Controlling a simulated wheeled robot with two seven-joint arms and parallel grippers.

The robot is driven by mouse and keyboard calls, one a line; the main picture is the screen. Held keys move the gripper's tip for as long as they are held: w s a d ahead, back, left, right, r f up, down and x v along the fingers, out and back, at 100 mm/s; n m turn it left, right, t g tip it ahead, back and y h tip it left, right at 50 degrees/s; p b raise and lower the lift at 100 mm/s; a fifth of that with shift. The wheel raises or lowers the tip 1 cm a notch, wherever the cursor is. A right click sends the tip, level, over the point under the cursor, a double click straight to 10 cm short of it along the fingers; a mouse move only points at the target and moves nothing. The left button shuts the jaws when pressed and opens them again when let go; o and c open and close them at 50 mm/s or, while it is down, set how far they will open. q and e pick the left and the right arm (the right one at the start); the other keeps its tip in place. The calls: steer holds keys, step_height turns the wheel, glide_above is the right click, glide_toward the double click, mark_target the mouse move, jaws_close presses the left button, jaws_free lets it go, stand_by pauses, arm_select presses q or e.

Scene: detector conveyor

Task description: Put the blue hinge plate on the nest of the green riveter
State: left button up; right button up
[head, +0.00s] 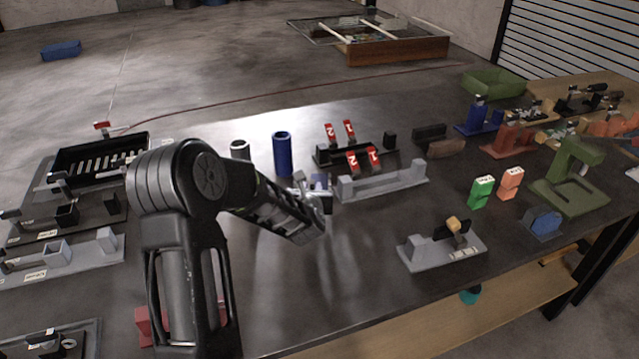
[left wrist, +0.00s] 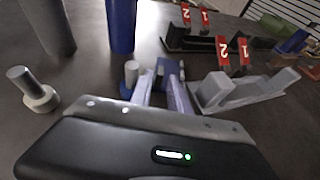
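My left gripper (head: 318,198) is low over the middle of the table. In the left wrist view its two fingers (left wrist: 163,88) stand apart. A blue-violet piece (head: 319,180), which looks like the blue hinge plate, stands just beyond the fingertips; it also shows between them in the left wrist view (left wrist: 160,70). I cannot tell whether the fingers touch it. The green riveter (head: 580,160), a C-shaped frame on a flat base, stands at the right of the table, far from the gripper. A blue piece on a grey block (head: 545,222) is in front of it. My right gripper is not in view.
A blue cylinder (head: 282,154) stands behind the gripper. A grey fixture (head: 385,182) and red-tagged parts (head: 366,160) are to its right. A green block (head: 481,192), a salmon block (head: 510,183) and a grey fixture (head: 440,250) lie toward the riveter. The front middle tabletop is clear.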

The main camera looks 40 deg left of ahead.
mark_target(312, 186)
arm_select(q)
steer(key=x, duration=0.3)
steer(key=shift+w+a+f+p, duration=0.1)
steer(key=shift+f+p, duration=0.05)
steer(key=shift+p, duration=0.2)
steer(key=shift+c, duration=0.4)
jaws_close()
stand_by(1.0)
